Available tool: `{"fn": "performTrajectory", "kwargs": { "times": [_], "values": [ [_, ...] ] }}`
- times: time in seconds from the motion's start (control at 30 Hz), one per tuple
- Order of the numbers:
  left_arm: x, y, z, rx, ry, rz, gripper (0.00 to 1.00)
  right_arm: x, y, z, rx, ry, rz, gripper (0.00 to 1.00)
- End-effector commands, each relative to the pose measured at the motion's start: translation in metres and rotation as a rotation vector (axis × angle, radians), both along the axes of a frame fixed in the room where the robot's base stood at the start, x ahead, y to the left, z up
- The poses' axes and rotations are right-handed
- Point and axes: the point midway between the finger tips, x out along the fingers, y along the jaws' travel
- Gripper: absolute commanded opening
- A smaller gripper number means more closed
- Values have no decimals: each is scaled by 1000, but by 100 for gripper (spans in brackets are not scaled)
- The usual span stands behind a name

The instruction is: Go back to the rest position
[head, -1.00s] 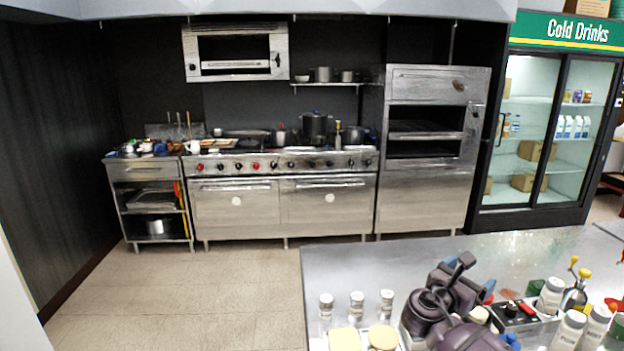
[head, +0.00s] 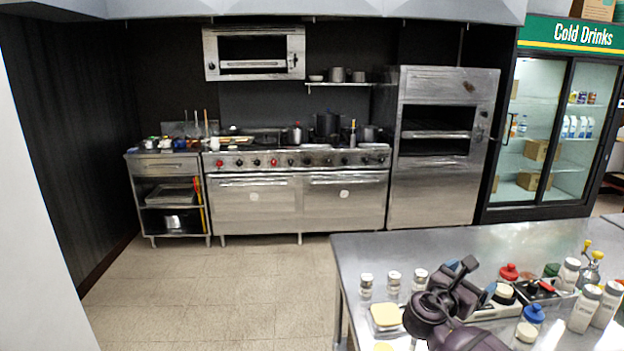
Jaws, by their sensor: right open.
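My right gripper (head: 478,281) is above the steel counter (head: 400,252) at the lower right of the head view. Its purple arm comes up from the bottom edge. Its two dark fingers stand apart with nothing visible between them, so it is open. It appears over or in front of the grouped bottles and containers; whether it touches any of them I cannot tell. My left gripper is not in view.
Shakers (head: 394,284), a pale-lidded container (head: 386,317) and several bottles (head: 585,308) crowd the counter around my right arm. The stove (head: 298,205), steel oven (head: 432,195) and drinks fridge (head: 540,140) line the back. The tiled floor (head: 220,290) left of the counter is clear.

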Motion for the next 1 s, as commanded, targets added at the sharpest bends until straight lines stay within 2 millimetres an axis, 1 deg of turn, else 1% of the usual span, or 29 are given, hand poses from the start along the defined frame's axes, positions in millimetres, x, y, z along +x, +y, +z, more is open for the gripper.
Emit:
{"fn": "performTrajectory", "kwargs": {
  "times": [0.03, 0.17, 0.27, 0.37, 0.47, 0.5, 0.57, 0.6, 0.67, 0.7, 0.77, 0.8, 0.9, 1.0],
  "values": [
    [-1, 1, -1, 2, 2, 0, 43, -12, 1, -17, 69, -9, 4, 85],
    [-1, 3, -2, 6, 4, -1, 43, -35, 4, -44, 239, -56, 2, 85],
    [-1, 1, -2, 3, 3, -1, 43, -57, 6, -66, 384, -99, -11, 85],
    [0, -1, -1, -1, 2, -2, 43, -84, 10, -91, 556, -152, -43, 85],
    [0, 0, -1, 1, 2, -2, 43, -118, 15, -116, 761, -219, -103, 85],
    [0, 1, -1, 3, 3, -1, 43, -134, 17, -126, 850, -251, -137, 85],
    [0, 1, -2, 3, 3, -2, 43, -158, 21, -138, 982, -302, -197, 85],
    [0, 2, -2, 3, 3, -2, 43, -175, 24, -146, 1066, -338, -243, 85],
    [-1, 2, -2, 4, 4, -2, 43, -199, 28, -155, 1187, -395, -319, 85],
    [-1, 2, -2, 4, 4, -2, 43, -215, 31, -159, 1265, -434, -374, 85],
    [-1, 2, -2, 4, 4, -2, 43, -240, 35, -164, 1374, -495, -463, 85],
    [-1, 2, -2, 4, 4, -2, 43, -256, 38, -167, 1443, -537, -525, 85],
    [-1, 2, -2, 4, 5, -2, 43, -292, 44, -168, 1589, -639, -683, 85],
    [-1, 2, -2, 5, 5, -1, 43, -320, 49, -167, 1688, -726, -818, 85]
  ]
}}
